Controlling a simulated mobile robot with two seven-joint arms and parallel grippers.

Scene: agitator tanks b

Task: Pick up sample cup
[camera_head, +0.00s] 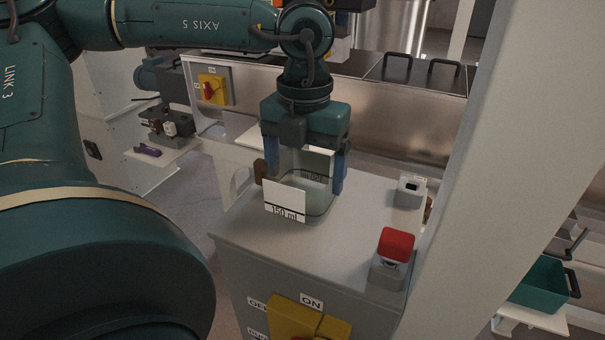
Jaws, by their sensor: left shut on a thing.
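The sample cup (317,197) is a clear cup with a white label marked 150 ml. It is on or just above the grey cabinet top (350,222); I cannot tell if it touches. My left gripper (301,178) comes down from above with its blue fingers on both sides of the cup and is shut on it. The label covers part of the cup's front. My right gripper is not in view.
A red-capped device (396,246) and a small grey box (410,190) stand on the cabinet top to the right. A pale post (478,160) rises close on the right. A steel tank (385,115) with black handles stands behind. A green bin (540,283) sits at the lower right.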

